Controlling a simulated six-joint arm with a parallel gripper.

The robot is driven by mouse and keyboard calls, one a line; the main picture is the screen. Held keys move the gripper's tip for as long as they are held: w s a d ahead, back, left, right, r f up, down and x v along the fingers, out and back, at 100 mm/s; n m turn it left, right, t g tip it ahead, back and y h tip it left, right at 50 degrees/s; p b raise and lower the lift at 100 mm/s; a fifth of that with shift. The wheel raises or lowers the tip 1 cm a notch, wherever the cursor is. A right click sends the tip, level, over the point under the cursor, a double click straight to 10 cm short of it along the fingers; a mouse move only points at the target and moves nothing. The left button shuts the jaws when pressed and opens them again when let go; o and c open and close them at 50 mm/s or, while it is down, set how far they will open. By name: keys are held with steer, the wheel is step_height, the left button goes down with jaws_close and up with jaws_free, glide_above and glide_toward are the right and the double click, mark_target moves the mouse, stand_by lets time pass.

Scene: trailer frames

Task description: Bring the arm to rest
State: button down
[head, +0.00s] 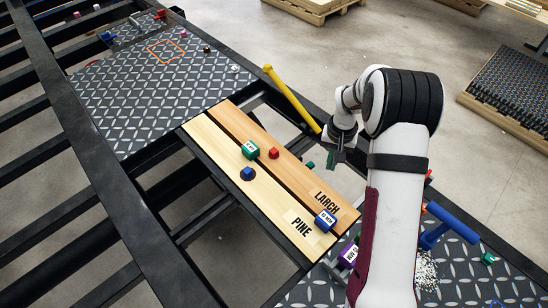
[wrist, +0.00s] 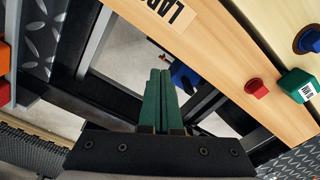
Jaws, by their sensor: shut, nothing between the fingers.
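My gripper (head: 337,157) is at the end of my white and black arm, above the gap right of the two wooden planks. In the wrist view my gripper (wrist: 158,75) shows two green fingers pressed together with nothing between them. The larch plank (head: 290,165) and the pine plank (head: 215,157) lie side by side with a dark gap between them. The fingers are apart from both planks.
A green block (head: 249,150), a red block (head: 274,153), a blue piece (head: 247,173) and a labelled blue block (head: 325,220) stand on the planks. A yellow bar (head: 290,98) lies near the gripper. A blue tool (head: 448,226) lies at right. Dark frame rails surround open gaps.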

steer(key=shift+r, duration=0.1)
stand_by(0.3)
steer(key=s+a+r+m, duration=0.1)
steer(key=s+a+r, duration=0.3)
steer(key=s+r, duration=1.25)
steer(key=s+a+r+m+y, duration=0.1)
steer(key=s+a, duration=0.2)
steer(key=s, duration=1.2)
steer(key=shift+s+a+r+m+y, duration=0.15)
steer(key=shift+s+r+m+y, duration=0.15)
steer(key=shift+y, duration=0.1)
